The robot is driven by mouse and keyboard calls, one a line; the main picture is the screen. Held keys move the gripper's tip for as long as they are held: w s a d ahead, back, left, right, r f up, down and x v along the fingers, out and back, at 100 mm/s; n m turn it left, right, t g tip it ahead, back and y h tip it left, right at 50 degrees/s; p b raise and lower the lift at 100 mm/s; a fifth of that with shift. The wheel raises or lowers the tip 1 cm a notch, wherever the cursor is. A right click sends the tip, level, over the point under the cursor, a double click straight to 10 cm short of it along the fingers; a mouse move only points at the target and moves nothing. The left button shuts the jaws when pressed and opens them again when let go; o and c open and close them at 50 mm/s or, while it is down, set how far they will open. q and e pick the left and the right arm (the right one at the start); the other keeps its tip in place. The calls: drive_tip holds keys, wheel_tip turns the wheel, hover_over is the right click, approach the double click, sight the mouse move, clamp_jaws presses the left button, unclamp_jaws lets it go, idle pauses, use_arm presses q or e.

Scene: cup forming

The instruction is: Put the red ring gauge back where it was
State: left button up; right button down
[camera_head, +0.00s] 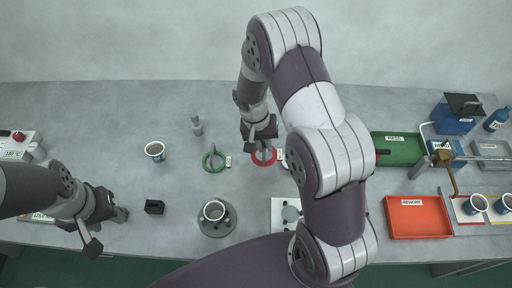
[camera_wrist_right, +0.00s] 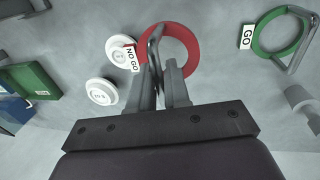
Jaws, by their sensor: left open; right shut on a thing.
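The red ring gauge (camera_head: 264,163) is at the middle of the grey table, right of the green ring gauge (camera_head: 207,167). In the right wrist view the red ring (camera_wrist_right: 193,45) has a bent metal handle and a "NO GO" tag (camera_wrist_right: 132,58). My right gripper (camera_head: 260,133) is above it, its fingers (camera_wrist_right: 166,72) shut on the handle. I cannot tell whether the ring touches the table. My left gripper (camera_head: 108,230) is open and empty at the front left.
White discs (camera_wrist_right: 122,48) lie near the red ring. A cup (camera_head: 155,150), black block (camera_head: 154,207) and cup on a round base (camera_head: 216,225) stand left and front. Green PASS tray (camera_head: 397,157) and red REWORK tray (camera_head: 418,232) are at right.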

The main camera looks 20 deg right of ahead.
drive_tip(key=w+f, duration=0.1)
drive_tip(key=w, duration=0.1)
drive_tip(key=w+a+f, duration=0.1)
drive_tip(key=w+f, duration=0.1)
drive_tip(key=shift+a+p, duration=0.15)
drive_tip(key=shift+p, duration=0.2)
wheel_tip(320, 180, down, 4)
drive_tip(key=shift+a+r+p, duration=0.15)
drive_tip(key=shift+r+p, duration=0.1)
drive_tip(key=shift+p, duration=0.25)
drive_tip(key=shift+w+f, duration=0.1)
drive_tip(key=shift+f, duration=0.05)
drive_tip(key=shift+f+b, duration=0.2)
drive_tip(key=shift+b, duration=0.1)
drive_tip(key=c, duration=1.3)
unclamp_jaws()
drive_tip(key=shift+r, duration=0.1)
drive_tip(key=shift+o, duration=1)
drive_tip(key=shift+r, duration=0.1)
